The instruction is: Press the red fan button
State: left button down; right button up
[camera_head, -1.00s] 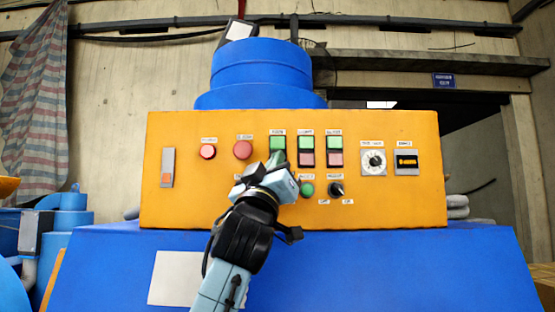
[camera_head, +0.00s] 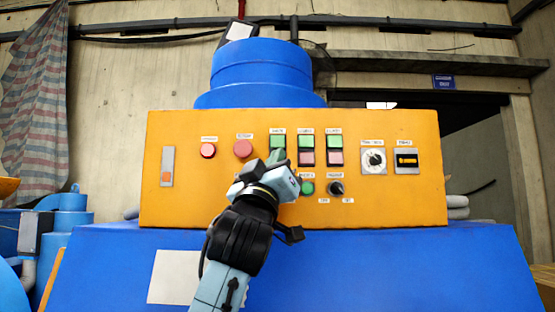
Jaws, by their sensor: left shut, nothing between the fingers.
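The orange control panel (camera_head: 410,130) faces me. It carries three pairs of switches, each with a green button above a red one. The middle red button (camera_head: 307,158) and right red button (camera_head: 335,158) are in view. Two round red buttons, one at far left (camera_head: 208,151) and one nearer (camera_head: 243,149), sit left of the pairs. The labels are too blurred to read. My left gripper (camera_head: 277,157) is shut and empty, its tips in front of the left pair; contact cannot be told.
A round green button (camera_head: 307,188) and a black knob (camera_head: 336,188) lie just right of my gripper. The blue machine body (camera_head: 400,270) extends below the panel.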

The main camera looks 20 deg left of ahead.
pick_arm(q)
jog(key=shift+s+d+b, duration=0.2)
jog(key=shift+s+d, duration=0.05)
jog(key=shift+s, duration=0.55)
jog(key=shift+s+d+b, duration=0.15)
jog(key=shift+s+d, duration=0.05)
jog(key=shift+s, duration=0.6)
jog(key=shift+s+d+b, duration=0.2)
jog(key=shift+s+d, duration=0.05)
jog(key=shift+s, duration=0.55)
